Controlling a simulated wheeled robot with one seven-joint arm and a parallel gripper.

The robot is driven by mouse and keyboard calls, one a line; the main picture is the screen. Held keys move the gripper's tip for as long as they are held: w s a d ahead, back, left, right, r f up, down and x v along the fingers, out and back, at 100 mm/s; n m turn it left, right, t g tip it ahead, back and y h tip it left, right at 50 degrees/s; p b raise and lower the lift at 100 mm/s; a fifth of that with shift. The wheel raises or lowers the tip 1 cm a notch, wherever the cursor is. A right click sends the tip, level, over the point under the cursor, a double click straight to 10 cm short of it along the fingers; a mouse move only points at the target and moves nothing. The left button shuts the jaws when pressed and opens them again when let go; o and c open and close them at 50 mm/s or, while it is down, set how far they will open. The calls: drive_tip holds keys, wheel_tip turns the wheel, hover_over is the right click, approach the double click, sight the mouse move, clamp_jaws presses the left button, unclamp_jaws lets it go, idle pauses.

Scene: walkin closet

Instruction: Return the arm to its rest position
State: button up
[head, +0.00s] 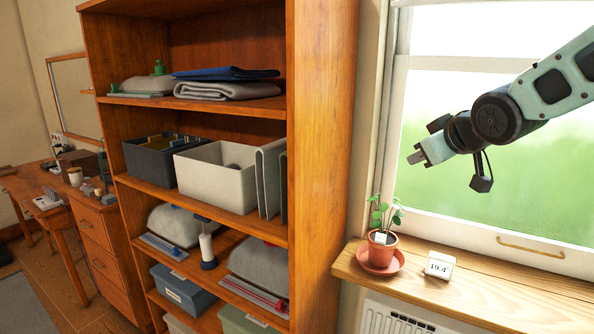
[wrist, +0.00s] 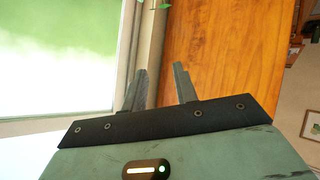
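My arm (head: 553,85) reaches in from the upper right of the head view, in front of the bright window. My gripper (head: 415,154) points left and slightly down, above the potted plant and apart from it. In the wrist view my gripper (wrist: 162,78) shows two grey fingers standing apart with nothing between them. The window frame and the side of the wooden shelf lie beyond the fingers.
A potted plant (head: 382,238) and a small white display (head: 440,265) stand on the wooden sill (head: 470,297). A tall wooden shelf (head: 322,160) with bins and folded cloth stands left of the window. A desk (head: 60,215) is at far left.

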drive_tip(key=s+a+f+g+b, duration=0.1)
drive_tip(key=s+a+f+g, duration=0.2)
drive_tip(key=s+a+f, duration=0.45)
drive_tip(key=s+a+f+g, duration=0.4)
drive_tip(key=s+f, duration=0.1)
drive_tip(key=s, duration=0.6)
drive_tip(key=s+f+n+g, duration=0.1)
drive_tip(key=s+f+g, duration=0.1)
drive_tip(key=s, duration=0.6)
drive_tip(key=s+f+g, duration=0.2)
drive_tip(key=s+f, duration=0.2)
drive_tip(key=s, duration=0.4)
drive_tip(key=shift+s+a+n+g+h+b, duration=0.3)
drive_tip(key=shift+s+a+n+h, duration=0.1)
drive_tip(key=shift+r, duration=0.15)
